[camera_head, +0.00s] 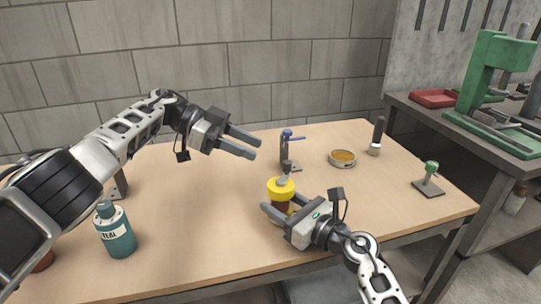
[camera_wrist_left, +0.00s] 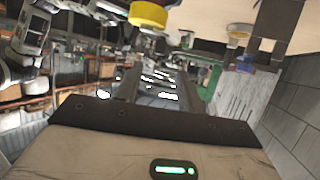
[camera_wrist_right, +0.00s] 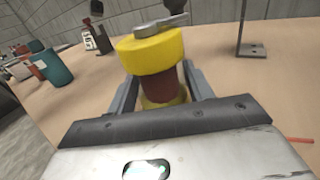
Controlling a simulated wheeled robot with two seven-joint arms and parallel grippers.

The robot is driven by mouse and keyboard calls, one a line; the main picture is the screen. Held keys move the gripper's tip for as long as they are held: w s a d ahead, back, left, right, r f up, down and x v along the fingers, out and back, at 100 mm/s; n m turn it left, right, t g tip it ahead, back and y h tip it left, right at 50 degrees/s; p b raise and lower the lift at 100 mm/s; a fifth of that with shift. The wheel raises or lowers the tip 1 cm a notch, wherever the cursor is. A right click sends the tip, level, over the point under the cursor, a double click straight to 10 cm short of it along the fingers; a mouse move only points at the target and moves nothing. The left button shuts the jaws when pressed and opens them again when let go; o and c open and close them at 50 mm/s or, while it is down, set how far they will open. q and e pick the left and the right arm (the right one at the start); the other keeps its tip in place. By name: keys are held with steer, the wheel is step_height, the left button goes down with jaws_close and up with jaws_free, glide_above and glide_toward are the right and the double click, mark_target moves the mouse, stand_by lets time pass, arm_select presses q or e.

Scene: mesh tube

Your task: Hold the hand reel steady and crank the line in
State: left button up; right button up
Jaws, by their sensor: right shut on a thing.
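The hand reel has a yellow spool (camera_head: 281,189) on top, with a grey crank (camera_head: 285,174) across it and a brown grip below. It stands upright near the table's front edge. My right gripper (camera_head: 276,208) is shut on the brown grip (camera_wrist_right: 160,88), one finger on each side, below the yellow spool (camera_wrist_right: 150,52). The crank (camera_wrist_right: 160,25) also shows in the right wrist view. My left gripper (camera_head: 254,148) is open and empty, raised above the table, behind and left of the reel. The left wrist view shows the yellow spool (camera_wrist_left: 149,14) at its top edge.
A blue-topped clamp stand (camera_head: 288,150) stands behind the reel. A round tin (camera_head: 342,158), a dark-handled tool (camera_head: 377,137) and a green-knobbed stand (camera_head: 430,178) are to the right. A teal bottle (camera_head: 115,232) stands front left. The middle left of the table (camera_head: 190,210) is clear.

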arm_select(q)
steer(key=shift+v, duration=1.25)
steer(key=shift+c, duration=0.3)
